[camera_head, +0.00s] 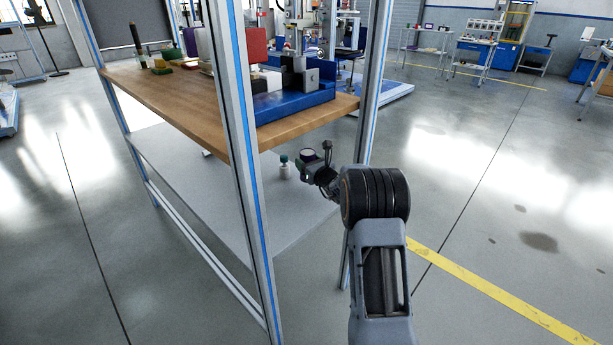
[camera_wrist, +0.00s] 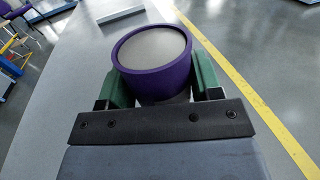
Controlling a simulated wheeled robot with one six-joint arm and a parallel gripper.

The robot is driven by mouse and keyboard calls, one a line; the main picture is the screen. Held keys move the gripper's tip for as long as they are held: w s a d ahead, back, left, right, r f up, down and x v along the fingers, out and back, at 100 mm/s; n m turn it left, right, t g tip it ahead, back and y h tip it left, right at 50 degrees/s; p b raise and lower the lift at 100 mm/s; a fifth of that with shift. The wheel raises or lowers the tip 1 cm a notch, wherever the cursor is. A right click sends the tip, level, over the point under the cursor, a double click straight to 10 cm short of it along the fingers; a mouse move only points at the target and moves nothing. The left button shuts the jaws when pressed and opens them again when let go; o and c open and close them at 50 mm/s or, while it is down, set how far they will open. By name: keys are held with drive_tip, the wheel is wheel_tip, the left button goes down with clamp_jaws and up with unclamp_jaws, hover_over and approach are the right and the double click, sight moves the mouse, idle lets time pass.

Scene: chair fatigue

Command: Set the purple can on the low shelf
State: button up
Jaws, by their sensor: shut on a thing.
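The purple can (camera_wrist: 155,80) is between the green fingers of my gripper (camera_wrist: 158,90) in the wrist view, its grey round top facing the camera. My gripper is shut on it. In the head view my gripper (camera_head: 308,162) is over the right end of the low shelf (camera_head: 215,195), under the wooden tabletop. The low shelf is a grey board and also shows in the wrist view (camera_wrist: 75,80). Whether the can touches the shelf cannot be told. In the head view the can is mostly hidden by my gripper.
Metal posts (camera_head: 240,150) stand at the corners. The shelf's left part is clear.

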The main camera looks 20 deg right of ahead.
drive_tip(key=shift+d+f+b, duration=0.1)
drive_tip(key=shift+f+b, duration=0.75)
drive_tip(key=shift+f, duration=1.45)
drive_tip(key=shift+f, duration=0.15)
drive_tip(key=o, duration=1.1)
drive_tip(key=shift+s+r, duration=0.15)
drive_tip(key=shift+r, duration=0.05)
drive_tip(key=s+p, duration=0.1)
drive_tip(key=s, duration=0.2)
drive_tip(key=s+d, duration=0.1)
drive_tip(key=s, duration=0.3)
drive_tip(key=s+p, duration=0.1)
drive_tip(key=s, duration=0.2)
drive_tip(key=shift+s+d+p, duration=0.25)
drive_tip(key=shift+d+p, duration=0.1)
drive_tip(key=shift+d, duration=0.05)
drive_tip(key=shift+s+d, duration=0.1)
drive_tip(key=shift+s, duration=0.5)
